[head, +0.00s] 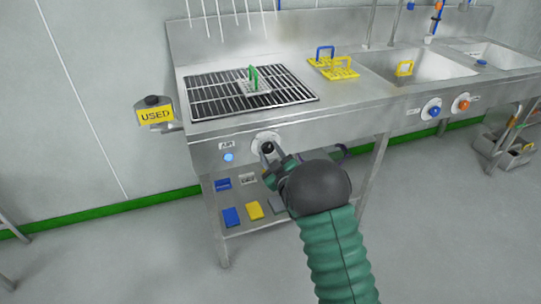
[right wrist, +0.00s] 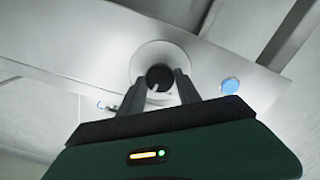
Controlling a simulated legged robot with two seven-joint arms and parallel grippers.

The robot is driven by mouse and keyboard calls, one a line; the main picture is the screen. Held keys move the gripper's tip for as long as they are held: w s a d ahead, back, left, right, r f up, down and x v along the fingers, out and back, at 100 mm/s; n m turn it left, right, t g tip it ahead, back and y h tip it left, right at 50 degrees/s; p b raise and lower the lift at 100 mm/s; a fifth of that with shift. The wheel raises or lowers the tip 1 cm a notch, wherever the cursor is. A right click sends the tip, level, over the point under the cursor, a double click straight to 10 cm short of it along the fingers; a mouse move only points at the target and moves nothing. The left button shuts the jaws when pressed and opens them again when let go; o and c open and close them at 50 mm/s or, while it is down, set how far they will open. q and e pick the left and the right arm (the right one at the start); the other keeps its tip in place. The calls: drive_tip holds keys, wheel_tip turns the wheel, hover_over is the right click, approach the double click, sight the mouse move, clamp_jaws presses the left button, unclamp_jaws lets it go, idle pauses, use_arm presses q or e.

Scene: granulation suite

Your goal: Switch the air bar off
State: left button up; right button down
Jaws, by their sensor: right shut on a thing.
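The air bar's black knob (head: 267,148) sits on a round white plate on the front panel of the steel sink unit, beside the "AIR" label (head: 227,146). A blue lamp (head: 228,157) below the label looks lit. My right gripper (head: 269,158) is at the knob with its fingers closed on it. In the right wrist view the black knob (right wrist: 159,77) with a pale mark lies between the fingertips (right wrist: 160,84), and the blue lamp (right wrist: 230,86) is to the right. My left gripper is not in view.
A black grate (head: 215,98) with a green-handled piece (head: 253,80) lies on the counter. Blue (head: 433,112) and orange (head: 463,105) knobs are further right. A yellow "USED" holder (head: 155,115) is at left. The lower shelf holds coloured blocks.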

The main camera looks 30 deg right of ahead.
drive_tip(key=n, duration=0.2)
drive_tip(key=n+b, duration=0.1)
drive_tip(key=n, duration=0.2)
drive_tip(key=shift+a+f+n, duration=0.1)
drive_tip(key=shift+f+n, duration=0.1)
drive_tip(key=shift+n, duration=0.1)
drive_tip(key=n+b, duration=0.1)
drive_tip(key=n, duration=0.4)
drive_tip(key=shift+f+n, duration=0.1)
drive_tip(key=shift+n, duration=0.2)
drive_tip(key=shift+f, duration=0.1)
drive_tip(key=c, duration=1.1)
unclamp_jaws()
drive_tip(key=shift+o, duration=1.2)
drive_tip(key=shift+r, duration=0.2)
